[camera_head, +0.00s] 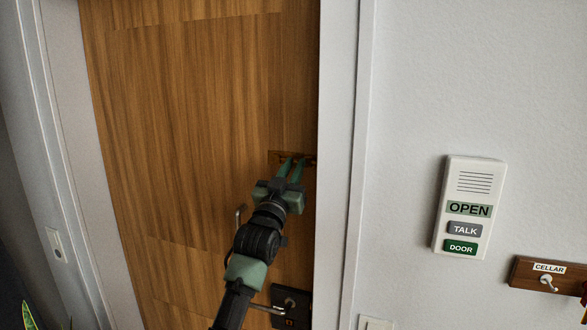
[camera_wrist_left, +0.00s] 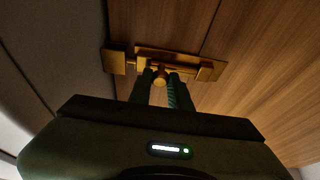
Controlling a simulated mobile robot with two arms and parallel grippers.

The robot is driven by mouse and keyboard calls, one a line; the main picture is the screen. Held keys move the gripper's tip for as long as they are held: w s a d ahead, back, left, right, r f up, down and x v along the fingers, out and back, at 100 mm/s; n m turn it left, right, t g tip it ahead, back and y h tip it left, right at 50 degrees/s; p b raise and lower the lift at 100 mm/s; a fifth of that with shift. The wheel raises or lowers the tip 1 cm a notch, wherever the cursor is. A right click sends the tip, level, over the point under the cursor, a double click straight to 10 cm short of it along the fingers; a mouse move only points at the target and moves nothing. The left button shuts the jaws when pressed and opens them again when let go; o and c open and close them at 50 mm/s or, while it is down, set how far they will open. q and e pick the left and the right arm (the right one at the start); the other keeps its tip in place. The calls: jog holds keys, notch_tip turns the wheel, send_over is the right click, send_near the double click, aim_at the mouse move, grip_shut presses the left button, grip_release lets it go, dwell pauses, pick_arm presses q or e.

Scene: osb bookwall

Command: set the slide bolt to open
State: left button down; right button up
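The brass slide bolt (camera_wrist_left: 210,72) is mounted on the wooden door. In the left wrist view its bar reaches across a small gap to the separate brass keeper (camera_wrist_left: 115,62) at the left. The round bolt knob (camera_wrist_left: 160,76) shows between my left fingertips. My left gripper (camera_head: 292,164) is at the bolt (camera_head: 275,155) in the head view and covers much of it. Its two green fingers stand apart, one on each side of the knob in the left wrist view (camera_wrist_left: 161,80). Firm contact with the knob cannot be made out. My right gripper is not in view.
A second handle with a dark lock plate (camera_head: 292,306) is below. The white door frame (camera_head: 338,170) stands close on the right. An intercom panel (camera_head: 469,207) and a key rack (camera_head: 530,272) are on the wall.

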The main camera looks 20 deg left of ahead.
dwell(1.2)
pick_arm(q)
jog(key=shift+a+f, duration=0.1)
jog(key=shift+a, duration=0.05)
jog(key=a, duration=0.2)
jog(key=shift+a+b, duration=0.3)
jog(key=shift+b, duration=0.1)
jog(key=c, duration=1.3)
grip_release()
jog(key=shift+w+a, duration=0.1)
jog(key=shift+a, duration=0.1)
